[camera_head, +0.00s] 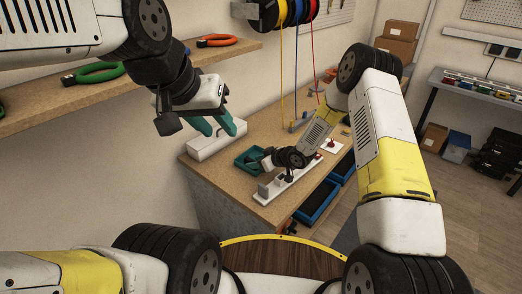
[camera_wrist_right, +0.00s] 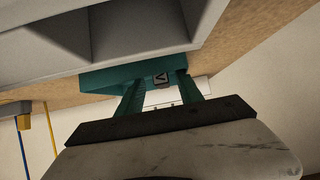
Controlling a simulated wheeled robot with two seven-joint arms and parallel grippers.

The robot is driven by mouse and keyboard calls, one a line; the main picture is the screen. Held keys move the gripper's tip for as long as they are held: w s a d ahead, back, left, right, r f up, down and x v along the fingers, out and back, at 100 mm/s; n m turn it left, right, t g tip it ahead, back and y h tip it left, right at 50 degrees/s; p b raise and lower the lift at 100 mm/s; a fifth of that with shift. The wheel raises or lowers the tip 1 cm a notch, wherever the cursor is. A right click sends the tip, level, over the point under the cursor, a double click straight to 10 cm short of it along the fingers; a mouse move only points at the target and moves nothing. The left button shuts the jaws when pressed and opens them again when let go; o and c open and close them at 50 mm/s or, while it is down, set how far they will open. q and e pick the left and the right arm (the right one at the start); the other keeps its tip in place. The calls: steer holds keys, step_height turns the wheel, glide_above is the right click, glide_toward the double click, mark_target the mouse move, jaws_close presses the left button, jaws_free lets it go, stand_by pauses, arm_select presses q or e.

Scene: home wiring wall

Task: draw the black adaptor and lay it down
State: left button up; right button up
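In the head view my left gripper (camera_head: 220,128) hangs above the bench's left end, its teal fingers apart and empty. My right gripper (camera_head: 262,161) reaches over the teal tray (camera_head: 246,168), beside the long white power strip (camera_head: 300,183). In the right wrist view the right gripper's teal fingers (camera_wrist_right: 160,84) are apart.
A white box (camera_head: 212,142) stands at the bench's back left. Blue bins (camera_head: 318,203) sit along the front side. A wooden shelf (camera_head: 110,90) with green- and orange-handled tools is on the left wall. Coloured cables hang from spools (camera_head: 285,14) at the back.

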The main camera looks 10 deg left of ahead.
steer(key=v, duration=0.7)
steer(key=shift+s+d+r, duration=0.15)
steer(key=shift+d+r, duration=0.1)
stand_by(0.3)
steer(key=d+r+m+t+h, duration=0.25)
steer(key=d+r+h, duration=0.25)
steer(key=d+r, duration=0.9)
steer(key=s+d+r+m+h, duration=0.4)
steer(key=s+r, duration=0.4)
steer(key=r, duration=0.5)
steer(key=s+d+r+m+g+y, duration=0.1)
steer(key=s+r+m, duration=0.1)
steer(key=s, duration=0.9)
steer(key=s+d+r+m+g+y, duration=0.1)
steer(key=s+r, duration=0.3)
steer(key=s, duration=0.7)
steer(key=shift+s+d+m, duration=0.15)
steer(key=shift+s+m, duration=0.2)
steer(key=shift+m, duration=0.2)
